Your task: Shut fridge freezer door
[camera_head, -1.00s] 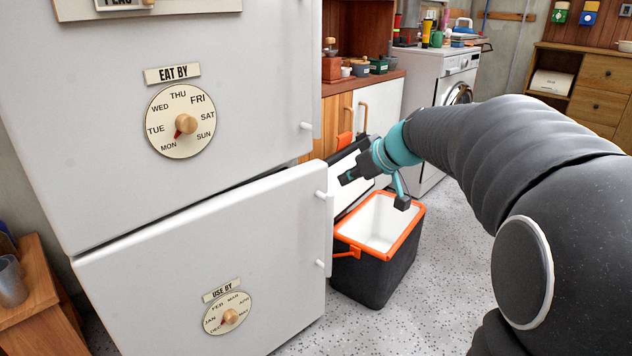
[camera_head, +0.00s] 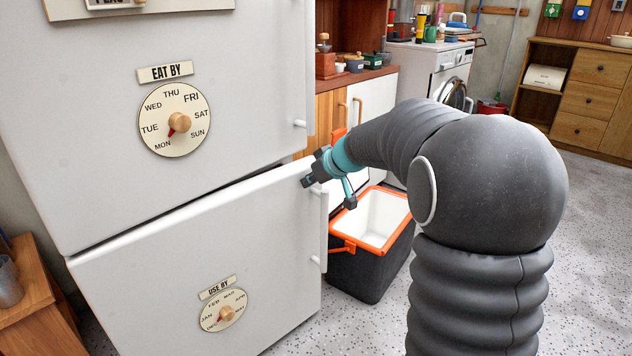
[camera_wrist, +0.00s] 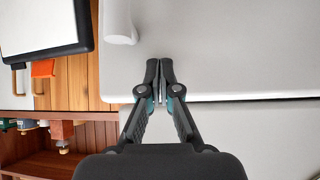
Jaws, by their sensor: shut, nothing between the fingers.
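The freezer door (camera_head: 190,265), the lower white door with a "USE BY" dial, stands slightly ajar; its top edge sticks out past the upper fridge door (camera_head: 90,150). The upper door looks shut. My gripper (camera_head: 308,181) is at the freezer door's top right corner, fingers together and empty. In the wrist view, my fingertips (camera_wrist: 159,65) overlap the freezer door (camera_wrist: 230,45) near its edge, beside a white handle (camera_wrist: 117,25). I cannot tell whether they touch the door. The fridge door (camera_wrist: 270,130) lies below that edge there.
An open cooler (camera_head: 362,270) with an orange rim stands on the floor just right of the freezer door. A wooden counter (camera_head: 350,80) and a washing machine (camera_head: 435,75) are behind. A small wooden table (camera_head: 30,300) is at left. Speckled floor is clear at right.

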